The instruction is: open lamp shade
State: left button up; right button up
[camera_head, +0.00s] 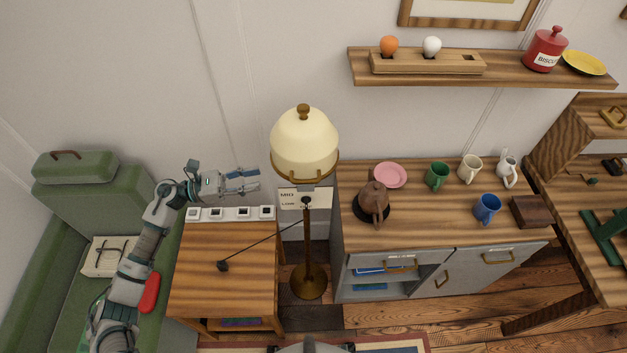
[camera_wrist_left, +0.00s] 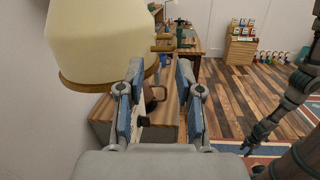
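The cream lamp shade (camera_head: 304,142) has a brass rim and a brass knob on top. It sits on a brass floor lamp stand (camera_head: 309,250) between the side table and the grey cabinet. In the left wrist view the shade (camera_wrist_left: 98,38) fills the upper left, and a small brass piece (camera_wrist_left: 164,47) shows by its right side. My left gripper (camera_head: 257,180) is left of the shade, near its lower rim level, apart from it. Its fingers (camera_wrist_left: 161,95) are spread with nothing held. A slim arm shows at the right of the wrist view; its gripper's state is unclear.
A wooden side table (camera_head: 228,270) with a row of white switch blocks (camera_head: 231,213) lies under my left gripper. The cabinet top (camera_head: 420,215) at right holds a brown pot (camera_head: 375,200) and several mugs. A green armchair (camera_head: 85,190) stands left.

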pick_arm(q)
jog(key=a+m+g+y, duration=0.1)
jog(key=m+g, duration=0.1)
jog(key=m, duration=0.1)
jog(key=p, duration=0.6)
send_near(315, 182)
jog(key=d, duration=0.8)
jog(key=shift+w+d, duration=0.2)
jog(key=shift+d, duration=0.2)
jog(key=shift+d+f, duration=0.15)
jog(key=shift+d, duration=0.55)
jog(key=shift+a, duration=0.1)
grip_shut()
